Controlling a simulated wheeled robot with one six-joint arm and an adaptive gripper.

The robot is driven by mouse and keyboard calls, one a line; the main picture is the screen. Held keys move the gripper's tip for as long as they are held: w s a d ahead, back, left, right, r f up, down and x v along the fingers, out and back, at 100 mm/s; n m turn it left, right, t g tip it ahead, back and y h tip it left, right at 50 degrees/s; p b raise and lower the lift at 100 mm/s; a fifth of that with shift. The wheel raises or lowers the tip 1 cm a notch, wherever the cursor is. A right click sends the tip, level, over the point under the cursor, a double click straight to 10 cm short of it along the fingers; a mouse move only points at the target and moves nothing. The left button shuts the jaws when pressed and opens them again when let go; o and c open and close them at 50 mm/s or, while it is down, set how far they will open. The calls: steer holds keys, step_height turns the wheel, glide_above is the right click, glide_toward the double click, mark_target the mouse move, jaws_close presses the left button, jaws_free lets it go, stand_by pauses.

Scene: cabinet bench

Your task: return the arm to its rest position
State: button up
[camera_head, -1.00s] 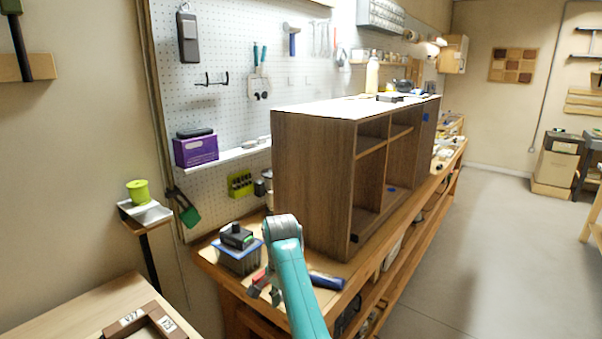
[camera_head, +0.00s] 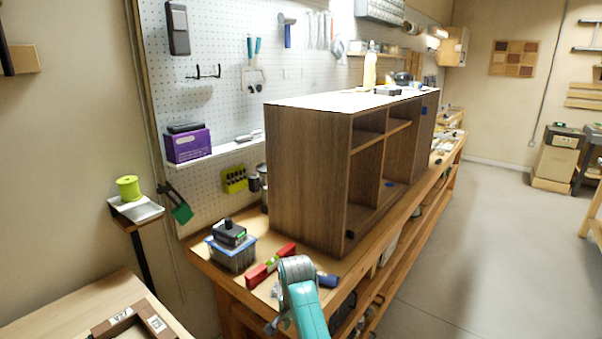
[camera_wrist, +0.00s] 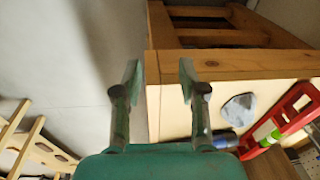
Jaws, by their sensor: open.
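My teal arm (camera_head: 306,308) comes up from the bottom middle of the head view, folded in front of the workbench's near end. My gripper (camera_wrist: 160,80) shows in the wrist view with its two fingers well apart and nothing between them. The fingers are beside the bench's wooden edge (camera_wrist: 235,63), with the grey floor to the left. In the head view the gripper is mostly hidden by the arm and low in the picture.
On the bench (camera_head: 345,290) are a red level (camera_head: 267,266), a blue-handled tool (camera_head: 327,280), a blue bin (camera_head: 232,255) and a brown cabinet (camera_head: 305,185). A grey flat piece (camera_wrist: 238,110) lies near the level. The floor (camera_head: 480,260) at right is clear.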

steer(key=s+d+f+n+t, duration=0.1)
steer(key=s+d+f+t, duration=0.2)
steer(key=s+d+f, duration=0.55)
steer(key=s+d+f+n+t, duration=0.2)
steer(key=s+d+f, duration=0.1)
steer(key=s+f, duration=1)
steer(key=s+d+r+n+t, duration=0.15)
steer(key=s+d+r, duration=0.25)
steer(key=s, duration=0.8)
steer(key=s+d+r+n+t, duration=0.1)
steer(key=s+d+r+t, duration=0.2)
steer(key=s, duration=0.9)
steer(key=s+d+r+t, duration=0.1)
steer(key=s+r+t, duration=0.1)
steer(key=s+r, duration=0.4)
steer(key=s+d+r+n+t, duration=0.1)
steer(key=s+r, duration=0.5)
steer(key=r, duration=0.8)
steer(key=shift+s+r+t, duration=0.2)
steer(key=shift+s+t, duration=0.2)
steer(key=shift+t, duration=0.05)
